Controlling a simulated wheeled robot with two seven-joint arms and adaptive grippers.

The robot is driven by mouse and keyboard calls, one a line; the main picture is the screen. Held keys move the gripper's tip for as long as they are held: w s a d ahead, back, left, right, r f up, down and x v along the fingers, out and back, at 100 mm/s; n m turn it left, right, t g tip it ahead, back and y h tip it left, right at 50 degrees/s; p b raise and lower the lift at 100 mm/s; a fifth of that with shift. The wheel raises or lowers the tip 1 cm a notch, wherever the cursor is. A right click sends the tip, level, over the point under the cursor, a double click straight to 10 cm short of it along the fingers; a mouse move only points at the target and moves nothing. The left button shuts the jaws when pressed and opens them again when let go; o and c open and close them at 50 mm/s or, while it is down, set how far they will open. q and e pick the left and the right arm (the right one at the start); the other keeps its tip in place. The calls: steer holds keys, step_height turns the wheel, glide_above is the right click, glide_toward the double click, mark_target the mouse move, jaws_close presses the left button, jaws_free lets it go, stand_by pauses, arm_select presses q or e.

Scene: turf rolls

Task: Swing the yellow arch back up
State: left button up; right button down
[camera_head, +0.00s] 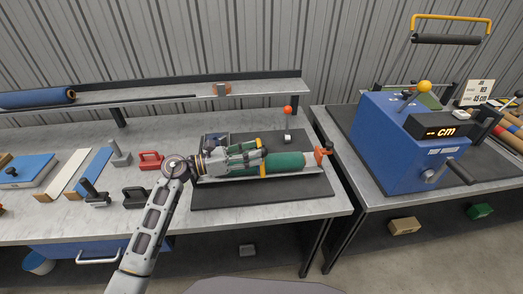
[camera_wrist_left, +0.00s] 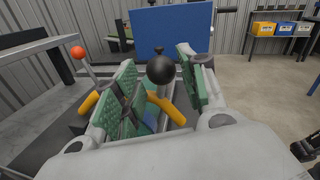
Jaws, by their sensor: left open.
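A yellow arch (camera_head: 263,168) shows only in part around the green roll (camera_head: 287,163) on the bench, at my left gripper's fingertips. In the left wrist view yellow arch pieces (camera_wrist_left: 166,108) show between and beside the fingers, low down, with the middle partly hidden. A black ball knob (camera_wrist_left: 160,69) stands between the fingers; I cannot tell whether it belongs to the arch. My left gripper (camera_head: 250,154) is open, its green pads (camera_wrist_left: 166,82) apart around the knob. I cannot tell whether they touch it.
A red ball on a post (camera_head: 287,110) stands behind the roll, and an orange handle (camera_head: 322,152) at its right end. The blue machine (camera_head: 390,150) stands on the right table, a second yellow arch (camera_head: 450,18) raised above it. Tools, including a red block (camera_head: 150,160), lie left.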

arm_select(q)
steer(key=shift+x, duration=1.8)
jaws_close()
